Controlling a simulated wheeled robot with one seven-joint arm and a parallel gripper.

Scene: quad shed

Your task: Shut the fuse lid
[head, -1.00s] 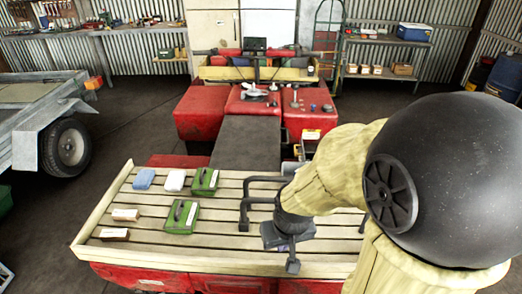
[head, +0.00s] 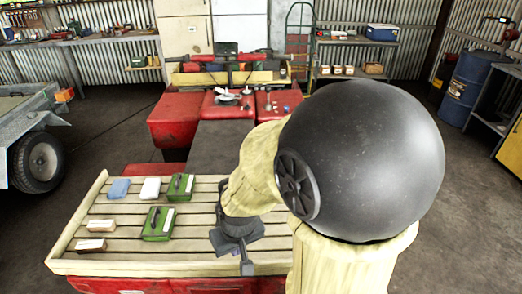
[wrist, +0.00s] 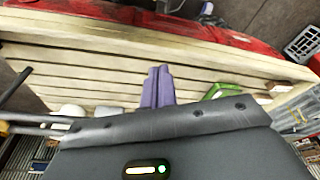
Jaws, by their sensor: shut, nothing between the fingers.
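I cannot make out the fuse lid in either view; my arm covers the right part of the slatted wooden rack in the head view. My gripper (head: 245,262) is low over the front part of this rack, right of the green boxes. In the wrist view its two purplish fingers (wrist: 157,88) lie side by side, shut and empty, with the slats behind them. Whether they touch the slats I cannot tell.
The pale rack (head: 110,268) carries two green boxes (head: 158,223), a blue block (head: 119,188), a white block (head: 150,188) and two brown-and-white blocks. Red bodywork (head: 172,127) lies beyond. A trailer (head: 25,135) stands left, a blue drum (head: 467,85) right.

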